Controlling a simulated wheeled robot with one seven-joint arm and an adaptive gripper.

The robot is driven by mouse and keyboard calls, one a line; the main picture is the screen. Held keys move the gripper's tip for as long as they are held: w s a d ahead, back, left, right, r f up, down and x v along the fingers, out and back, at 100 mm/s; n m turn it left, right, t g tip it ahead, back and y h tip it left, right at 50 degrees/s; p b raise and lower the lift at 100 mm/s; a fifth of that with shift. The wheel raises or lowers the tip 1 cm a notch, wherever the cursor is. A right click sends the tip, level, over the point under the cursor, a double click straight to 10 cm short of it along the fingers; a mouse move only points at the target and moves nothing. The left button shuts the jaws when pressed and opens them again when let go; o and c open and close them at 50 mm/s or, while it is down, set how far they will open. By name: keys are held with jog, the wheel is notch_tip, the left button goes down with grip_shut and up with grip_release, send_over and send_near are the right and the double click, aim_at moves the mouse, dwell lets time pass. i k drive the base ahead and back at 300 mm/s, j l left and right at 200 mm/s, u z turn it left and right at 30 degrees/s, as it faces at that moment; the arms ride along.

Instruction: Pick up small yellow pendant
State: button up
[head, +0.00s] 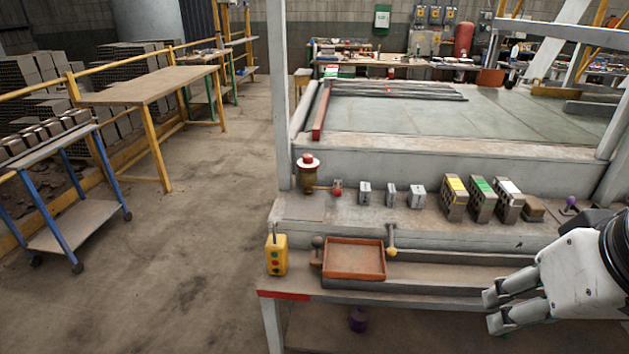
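The small yellow pendant (277,255) stands upright at the left front corner of the bench's lower ledge in the head view. It is a yellow box with coloured round buttons on its front and a dark stub on top. My gripper (490,311) is at the lower right, far to the right of the pendant. Its two pale fingers point left and are apart, with nothing visible between them. The pendant is not covered by anything.
An orange-brown tray (354,275) lies right of the pendant, with a dark-knobbed lever (318,250) between them and a yellow-knobbed lever (391,240) beyond. A red-topped device (308,175), small grey blocks and hollow bricks (482,199) line the upper ledge. Open floor lies left.

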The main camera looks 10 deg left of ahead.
aim_at(276, 250)
jog(key=j+u, duration=0.1)
jog(key=j, duration=0.55)
jog(key=j+u, duration=0.1)
jog(key=j, duration=0.5)
jog(key=i+j, duration=0.1)
jog(key=j, duration=0.55)
jog(key=j+u, duration=0.15)
jog(key=j, duration=0.45)
jog(key=i+j+u, duration=0.1)
jog(key=j, duration=0.5)
